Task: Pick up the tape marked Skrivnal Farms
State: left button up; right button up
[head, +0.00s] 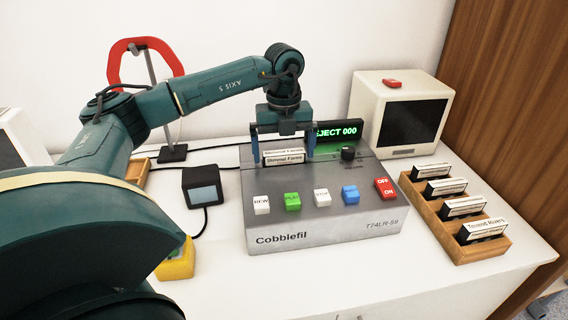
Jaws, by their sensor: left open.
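The tape marked Skrivnal Farms (283,159) stands in the top of the grey Cobblefil machine (340,226), its white label facing me. My left gripper (283,150) points down over the machine, with one blue finger on each side of the tape. The fingers look apart from the tape's ends, and the jaws are open. The tape's lower part is hidden in the machine. My right gripper is not in view.
A wooden rack (418,215) with several labelled tapes stands to the right. A beige monitor (400,82) is behind it. A small dark screen (203,188) and a yellow box (175,264) are to the left. The table front is clear.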

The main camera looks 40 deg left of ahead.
pick_arm(q)
jog(key=c, duration=0.8)
